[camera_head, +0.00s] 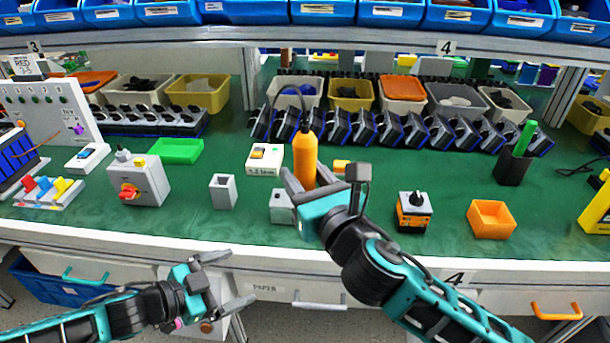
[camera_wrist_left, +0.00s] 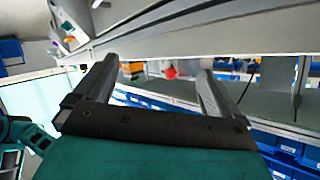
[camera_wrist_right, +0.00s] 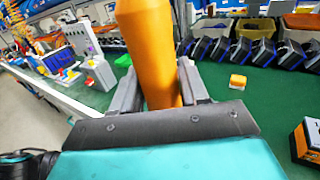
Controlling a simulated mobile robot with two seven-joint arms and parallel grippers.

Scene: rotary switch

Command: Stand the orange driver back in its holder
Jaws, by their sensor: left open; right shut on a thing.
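The orange driver (camera_head: 304,158) is upright in my right gripper (camera_head: 306,183), which is shut on its lower body. A dark cable loops from its top. In the right wrist view the driver (camera_wrist_right: 150,45) stands between the two fingers. A small grey box (camera_head: 281,207) sits just below and left of the driver, partly hidden by the gripper; I cannot tell whether they touch. An open grey square cup (camera_head: 222,191) stands further left. I cannot tell which one is the driver's holder. My left gripper (camera_head: 240,279) is open and empty, in front of the bench edge.
A grey switch box with a red knob (camera_head: 138,182) stands left. An orange-black rotary switch (camera_head: 413,214), an orange bin (camera_head: 491,219) and a black cup with a green item (camera_head: 514,166) stand right.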

